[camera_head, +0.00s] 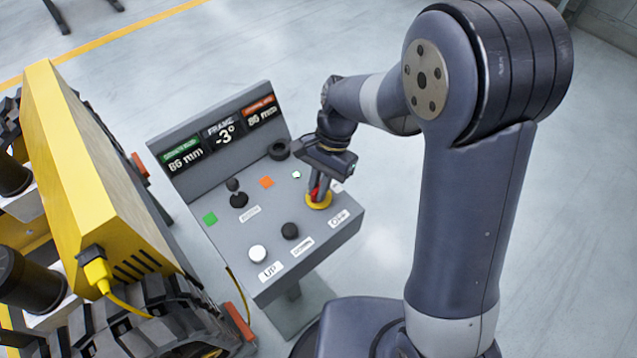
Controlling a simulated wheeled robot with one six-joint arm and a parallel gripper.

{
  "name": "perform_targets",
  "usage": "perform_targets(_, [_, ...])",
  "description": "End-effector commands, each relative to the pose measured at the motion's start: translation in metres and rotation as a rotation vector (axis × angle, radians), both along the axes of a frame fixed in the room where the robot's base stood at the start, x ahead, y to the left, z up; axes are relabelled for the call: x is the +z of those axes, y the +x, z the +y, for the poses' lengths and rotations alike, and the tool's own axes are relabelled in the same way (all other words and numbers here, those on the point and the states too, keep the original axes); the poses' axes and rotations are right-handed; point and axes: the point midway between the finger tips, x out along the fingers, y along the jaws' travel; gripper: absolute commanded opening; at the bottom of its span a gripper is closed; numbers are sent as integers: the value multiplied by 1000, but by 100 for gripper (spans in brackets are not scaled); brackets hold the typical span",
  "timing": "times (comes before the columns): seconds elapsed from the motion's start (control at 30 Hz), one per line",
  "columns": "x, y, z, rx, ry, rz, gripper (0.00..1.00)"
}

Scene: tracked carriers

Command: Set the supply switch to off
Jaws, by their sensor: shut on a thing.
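The supply switch (319,204) sits at the right of the grey control panel. It shows a yellow round base and a bit of red above it. My gripper (317,192) points down onto it from above and is shut on its red part. The gripper hides most of the red part, so I cannot tell which way the switch is turned. A small white label (339,218) lies in front of it, too small to read surely.
The control panel (225,235) also bears a black joystick (238,198), a white button (258,253), a black button (290,231), green and orange squares, and a black ring (279,149). A yellow tracked carrier (85,175) stands close left. Floor at right is clear.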

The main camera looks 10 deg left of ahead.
Motion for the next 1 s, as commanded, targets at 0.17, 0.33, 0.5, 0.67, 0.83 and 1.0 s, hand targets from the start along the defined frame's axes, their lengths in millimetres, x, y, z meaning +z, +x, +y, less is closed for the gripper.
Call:
perform_targets(0.17, [2,0,1,170,0,0,0])
perform_targets(0.33, [2,0,1,332,0,0,0])
perform_targets(0.5, [1,0,1,494,0,0,0])
perform_targets(0.67, [1,0,1,646,1,-1,0])
perform_targets(0.83, [1,0,1,807,0,-1,0])
perform_targets(1.0, [1,0,1,962,1,-1,0])
